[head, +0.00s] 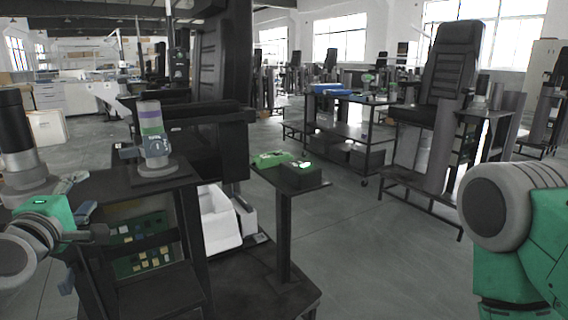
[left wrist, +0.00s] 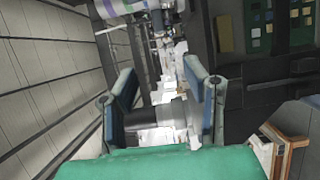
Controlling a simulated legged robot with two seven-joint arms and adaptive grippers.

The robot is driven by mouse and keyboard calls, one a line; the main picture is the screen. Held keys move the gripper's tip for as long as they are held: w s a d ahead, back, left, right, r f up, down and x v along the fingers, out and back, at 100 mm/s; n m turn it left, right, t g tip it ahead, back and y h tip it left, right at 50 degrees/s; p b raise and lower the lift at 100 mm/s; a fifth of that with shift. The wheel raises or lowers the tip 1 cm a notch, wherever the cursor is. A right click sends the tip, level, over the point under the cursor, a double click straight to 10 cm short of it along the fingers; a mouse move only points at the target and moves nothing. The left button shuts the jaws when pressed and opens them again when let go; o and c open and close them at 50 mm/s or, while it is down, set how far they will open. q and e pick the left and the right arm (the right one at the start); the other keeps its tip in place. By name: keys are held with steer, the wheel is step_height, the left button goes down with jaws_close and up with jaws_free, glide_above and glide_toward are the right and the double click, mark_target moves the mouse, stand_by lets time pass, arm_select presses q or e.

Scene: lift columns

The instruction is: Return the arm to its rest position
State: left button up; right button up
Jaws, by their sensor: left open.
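My left gripper (head: 88,212) is at the lower left in the head view, with its green body and blue-grey fingers beside the dark stand. In the left wrist view the two fingers of the left gripper (left wrist: 165,88) are spread apart and hold nothing. A grey cylindrical part shows behind the gap between them; I cannot tell what it is. My right arm (head: 530,235), green and grey, fills the lower right of the head view. Its gripper is outside the picture.
A column with purple and green bands (head: 152,132) stands on the dark stand (head: 120,190). A dark cylinder (head: 14,125) is at the far left. A small pedestal (head: 288,190) carries green and black items. A white bin (head: 218,218) sits low behind. Floor at centre right is clear.

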arm_select(q)
steer(key=s+d+f+m+g+h+p, duration=0.1)
steer(key=s+d+f+m+g, duration=0.25)
steer(key=f, duration=0.45)
steer(key=s+d+f+m+g+h+p, duration=0.1)
steer(key=s+d+f+m+g, duration=0.2)
steer(key=f, duration=0.5)
steer(key=s+d+f+m+g+h+p, duration=0.1)
steer(key=s+f+m+g+h, duration=0.15)
steer(key=f+m, duration=0.4)
steer(key=s+f+m+g+p, duration=0.1)
steer(key=s+f+m+g, duration=0.1)
steer(key=s+f, duration=0.2)
steer(key=s+f+m+g+y+p, duration=0.1)
steer(key=s+f, duration=0.4)
steer(key=s, duration=0.6)
steer(key=s+f+m+g+p, duration=0.1)
steer(key=s+f+m+g, duration=0.3)
steer(key=s, duration=0.4)
steer(key=shift+d+f+g+y, duration=0.35)
steer(key=shift+d+f+g, duration=0.05)
steer(key=shift+f+g, duration=0.2)
steer(key=shift+o, duration=0.4)
steer(key=shift+w, duration=0.1)
